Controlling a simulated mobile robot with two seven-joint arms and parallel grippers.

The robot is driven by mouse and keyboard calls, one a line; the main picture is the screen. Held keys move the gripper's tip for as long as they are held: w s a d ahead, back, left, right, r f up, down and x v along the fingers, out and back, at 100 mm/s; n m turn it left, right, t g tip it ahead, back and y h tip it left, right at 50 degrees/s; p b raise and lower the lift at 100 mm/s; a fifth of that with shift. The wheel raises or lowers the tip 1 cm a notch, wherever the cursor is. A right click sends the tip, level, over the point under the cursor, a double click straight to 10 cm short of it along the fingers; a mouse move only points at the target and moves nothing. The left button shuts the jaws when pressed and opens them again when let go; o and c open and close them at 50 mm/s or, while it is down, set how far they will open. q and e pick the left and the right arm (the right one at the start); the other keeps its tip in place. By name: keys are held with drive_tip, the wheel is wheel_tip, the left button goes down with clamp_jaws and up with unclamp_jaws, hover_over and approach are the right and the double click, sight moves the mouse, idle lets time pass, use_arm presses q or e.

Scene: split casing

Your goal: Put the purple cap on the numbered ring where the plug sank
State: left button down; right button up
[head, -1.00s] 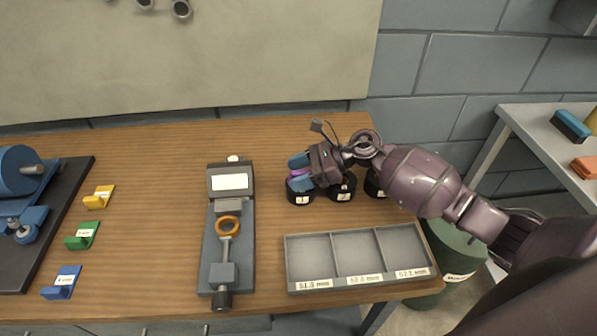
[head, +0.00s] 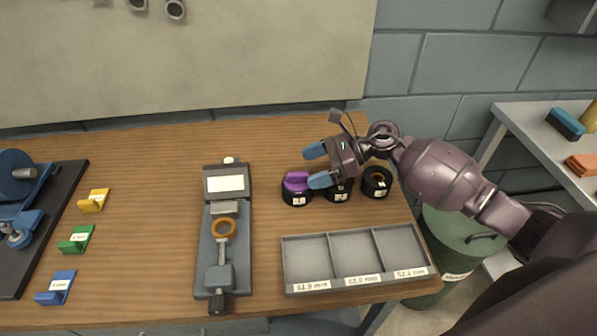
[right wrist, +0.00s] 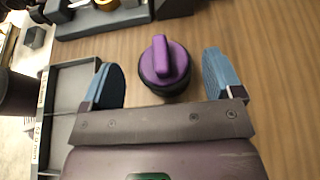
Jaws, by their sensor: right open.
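The purple cap (head: 297,181) sits on the leftmost black numbered ring (head: 296,198), and covers its top. The cap also shows in the right wrist view (right wrist: 165,62), with its raised grip bar upward. My right gripper (head: 317,166) is open, above and to the right of the cap, with its blue fingertips apart and not touching it. The middle ring (head: 341,192) is partly hidden behind my right gripper. I cannot make out the ring numbers surely. My left gripper is not in view.
A grey three-compartment tray (head: 357,285) with labels is empty in front of the rings. A grey measuring fixture (head: 209,252) holding an orange ring (head: 223,228) stands to the left. Yellow, green and blue labelled blocks lie farther left. Bare wood lies between the blocks and the fixture.

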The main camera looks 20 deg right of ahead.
drive_tip(key=v, duration=0.7)
drive_tip(key=shift+b, duration=0.3)
